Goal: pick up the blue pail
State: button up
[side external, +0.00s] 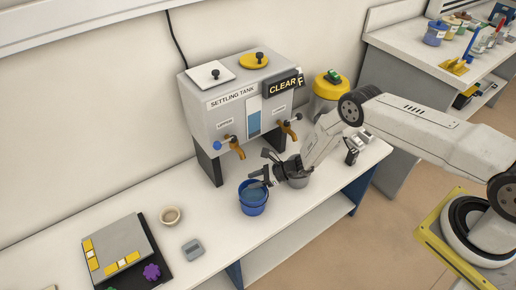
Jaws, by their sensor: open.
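The blue pail (253,199) stands upright on the white bench, in front of the settling tank and below its left tap. It looks to hold a blue-grey liquid. My gripper (262,178) is open, with its dark fingers at the pail's upper right rim. I cannot tell whether a finger touches the rim or reaches inside it.

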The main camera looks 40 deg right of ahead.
dwell(0.4)
grip_shut()
dwell(1.3)
